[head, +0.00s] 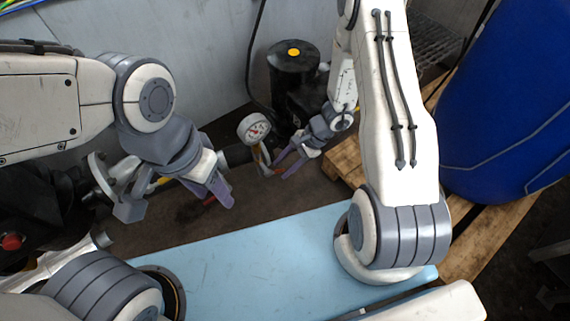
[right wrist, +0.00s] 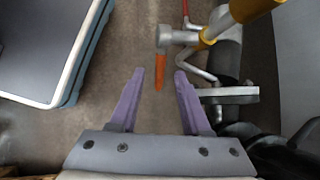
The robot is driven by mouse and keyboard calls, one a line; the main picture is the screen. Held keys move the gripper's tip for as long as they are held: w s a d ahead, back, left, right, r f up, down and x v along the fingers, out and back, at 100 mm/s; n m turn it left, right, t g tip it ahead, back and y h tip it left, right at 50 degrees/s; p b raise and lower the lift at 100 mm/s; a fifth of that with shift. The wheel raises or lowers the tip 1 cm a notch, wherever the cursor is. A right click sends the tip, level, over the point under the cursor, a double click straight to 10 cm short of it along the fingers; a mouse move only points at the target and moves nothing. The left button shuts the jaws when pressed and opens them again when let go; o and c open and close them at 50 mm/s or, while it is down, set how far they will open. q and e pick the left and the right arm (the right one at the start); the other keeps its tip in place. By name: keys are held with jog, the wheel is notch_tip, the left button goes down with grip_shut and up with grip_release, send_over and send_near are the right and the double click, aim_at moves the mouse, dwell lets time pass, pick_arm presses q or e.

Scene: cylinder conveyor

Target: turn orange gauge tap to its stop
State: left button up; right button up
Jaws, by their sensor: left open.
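The orange gauge tap lever (right wrist: 160,71) hangs from a grey valve body (right wrist: 178,38) in the right wrist view. Its lower end shows between the tips of my right gripper (right wrist: 159,75). The gripper is open, with a gap on both sides of the lever. In the head view my right gripper (head: 276,171) is just below and right of the round white gauge (head: 253,128), and its fingers partly hide the lever. My left gripper (head: 222,194) is open, left of the gauge, close to a red lever (head: 209,201) that it partly hides.
A light blue surface (head: 250,265) lies in front. A black cylinder (head: 293,65) with an orange-yellow cap spot stands behind the gauge. A blue drum (head: 510,100) stands on a wooden pallet (head: 345,163) at right. Yellow and grey pipework (right wrist: 222,30) is close right of the lever.

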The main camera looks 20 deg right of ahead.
jog(key=shift+r, duration=0.15)
pick_arm(q)
notch_tip(320, 180, up, 3)
jog(key=p, duration=0.2)
jog(key=shift+f+p, duration=0.1)
jog(key=shift+p, duration=0.3)
pick_arm(e)
jog(key=v, duration=1)
pick_arm(q)
jog(key=shift+c, duration=0.3)
pick_arm(e)
jog(key=shift+d, duration=0.15)
